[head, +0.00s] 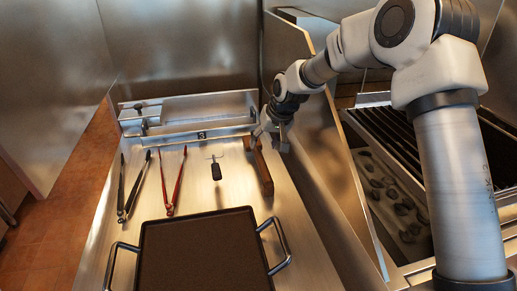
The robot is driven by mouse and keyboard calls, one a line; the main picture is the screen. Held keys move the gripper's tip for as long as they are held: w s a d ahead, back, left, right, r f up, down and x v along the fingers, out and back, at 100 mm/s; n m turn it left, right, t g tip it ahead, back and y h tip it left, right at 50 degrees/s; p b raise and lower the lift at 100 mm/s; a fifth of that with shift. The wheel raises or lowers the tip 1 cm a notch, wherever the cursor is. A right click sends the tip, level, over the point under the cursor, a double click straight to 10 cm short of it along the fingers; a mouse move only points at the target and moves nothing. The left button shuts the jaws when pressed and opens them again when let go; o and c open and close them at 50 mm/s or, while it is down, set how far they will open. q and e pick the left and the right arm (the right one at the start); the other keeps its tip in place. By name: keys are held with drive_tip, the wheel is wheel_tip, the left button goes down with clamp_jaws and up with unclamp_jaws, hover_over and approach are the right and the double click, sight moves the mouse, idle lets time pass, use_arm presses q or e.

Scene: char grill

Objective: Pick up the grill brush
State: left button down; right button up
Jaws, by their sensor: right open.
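The grill brush (263,174), seen as a long brown wooden piece, lies on the steel counter near the steel side panel, pointing away from me. My right gripper (270,138) is open. It hangs at the far end of the brush and partly covers that end. From this view I cannot tell whether its fingers touch the brush or are only above it. My left gripper is not in view.
Black tongs (133,187), red tongs (174,182) and a small dark-handled tool (216,171) lie left of the brush. A brown griddle tray (203,256) with metal handles is in front. The upright side panel (318,140) separates the counter from the charcoal grill (392,195).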

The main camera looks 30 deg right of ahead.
sight(260, 153)
drive_tip(key=shift+a+f, duration=0.2)
drive_tip(key=shift+f, duration=0.2)
drive_tip(key=p+x, duration=0.1)
drive_tip(key=x, duration=0.5)
drive_tip(key=shift+w+f, duration=0.1)
drive_tip(key=shift+f, duration=0.15)
drive_tip(key=shift+r, duration=0.1)
drive_tip(key=shift+c, duration=1.4)
clamp_jaws()
